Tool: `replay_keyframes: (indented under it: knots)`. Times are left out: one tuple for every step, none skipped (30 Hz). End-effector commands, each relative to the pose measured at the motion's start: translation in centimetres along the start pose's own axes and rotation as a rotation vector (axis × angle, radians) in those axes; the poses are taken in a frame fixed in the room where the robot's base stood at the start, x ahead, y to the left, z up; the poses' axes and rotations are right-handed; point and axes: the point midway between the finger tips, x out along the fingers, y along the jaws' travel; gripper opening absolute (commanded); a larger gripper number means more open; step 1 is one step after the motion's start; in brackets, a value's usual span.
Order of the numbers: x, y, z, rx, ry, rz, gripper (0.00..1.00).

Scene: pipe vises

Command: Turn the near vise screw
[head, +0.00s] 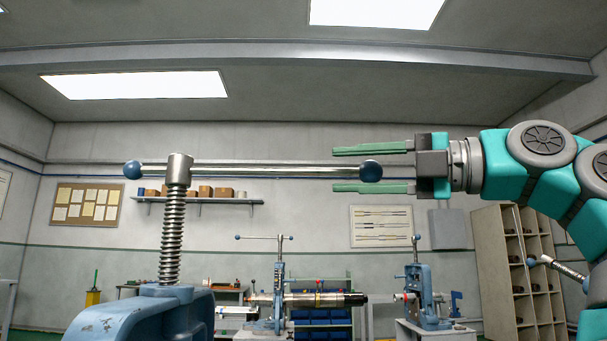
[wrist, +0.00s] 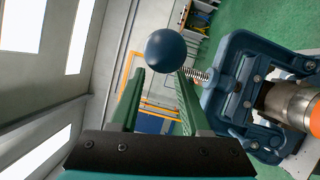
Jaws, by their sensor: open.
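The near vise (head: 145,315) is a blue casting at the lower left of the head view, with an upright threaded screw (head: 172,235). A long steel handle bar (head: 260,171) passes through the screw's head and lies across the picture, with a dark blue ball (head: 371,171) on its right end. My gripper (head: 336,169) is open, its green fingers above and below that ball end in the head view. In the wrist view the ball (wrist: 166,50) shows at the fingertips, between them, and hides most of the bar. The vise's blue frame (wrist: 228,75) is to the right there.
Two more vises stand farther back, one at centre (head: 279,290) with a pipe (head: 320,299) and one to the right (head: 424,290). A shelving unit (head: 520,255) is at the right. A wall shelf (head: 200,200) holds boxes. The air around the bar looks clear.

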Motion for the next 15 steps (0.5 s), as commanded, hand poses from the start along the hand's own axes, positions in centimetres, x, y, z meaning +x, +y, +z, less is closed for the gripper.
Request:
replay_keyframes:
  knots:
    - [0.5, -0.1, 0.0, 0.002, 0.001, -0.001, 0.47]
    - [0.8, -0.1, 0.0, 0.002, 0.001, -0.001, 0.47]
    - [1.2, -0.1, 0.0, 0.003, 0.001, -0.001, 0.47]
    - [1.6, -0.2, 0.0, 0.003, 0.001, -0.002, 0.47]
    - [2.1, -0.2, -0.1, 0.003, 0.002, -0.003, 0.47]
    - [2.7, -0.2, -0.1, 0.003, 0.003, -0.004, 0.47]
    - [3.2, -0.2, -0.1, 0.004, 0.003, -0.005, 0.47]
    - [3.6, -0.2, -0.1, 0.004, 0.003, -0.004, 0.47]
    - [4.2, -0.2, -0.1, 0.005, 0.002, -0.003, 0.47]
    - [4.7, -0.2, 0.0, 0.005, 0.001, -0.002, 0.47]
    - [5.2, -0.1, -0.1, 0.004, 0.001, -0.002, 0.47]
    - [5.7, -0.1, -0.1, 0.003, 0.001, -0.002, 0.47]
    - [6.1, -0.1, -0.1, 0.003, 0.001, -0.002, 0.47]
    - [6.4, -0.1, -0.1, 0.004, 0.001, -0.003, 0.47]
    - [6.8, -0.1, 0.0, 0.004, 0.001, -0.003, 0.47]
